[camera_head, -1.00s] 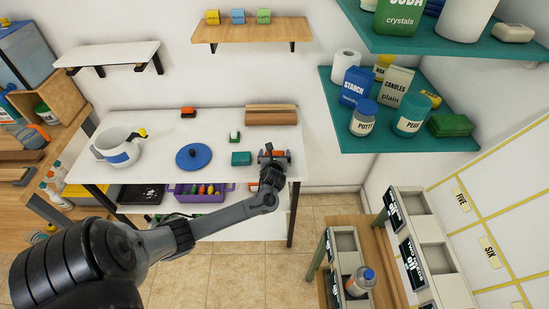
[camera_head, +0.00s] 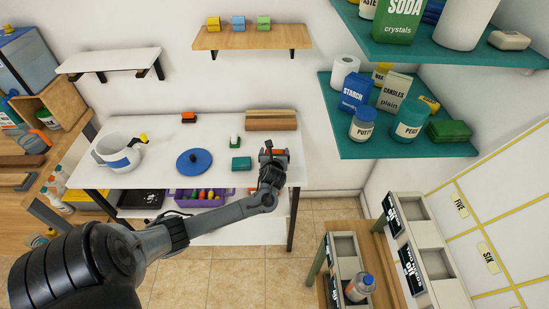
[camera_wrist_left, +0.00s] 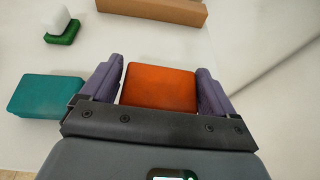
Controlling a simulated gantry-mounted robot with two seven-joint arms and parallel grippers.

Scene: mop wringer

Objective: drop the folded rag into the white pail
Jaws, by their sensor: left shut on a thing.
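My left gripper (camera_head: 272,154) is at the right end of the white table. It is shut on a flat orange slab with rounded edges (camera_wrist_left: 159,87), held between its two purple fingers in the left wrist view. This slab may be the folded rag; its weave is too small to tell. A similar teal slab (camera_head: 241,163) lies on the table to the left of the gripper. The white pail (camera_head: 118,153), with a blue patch and a yellow-tipped part at its rim, stands at the table's left end. My right gripper is out of view.
A blue round lid (camera_head: 194,161) lies between pail and gripper. A green-based white item (camera_head: 235,142), a small orange block (camera_head: 189,117) and a brown bar (camera_head: 271,120) are also on the table (camera_head: 160,130). A teal shelf (camera_head: 400,149) overhangs at right.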

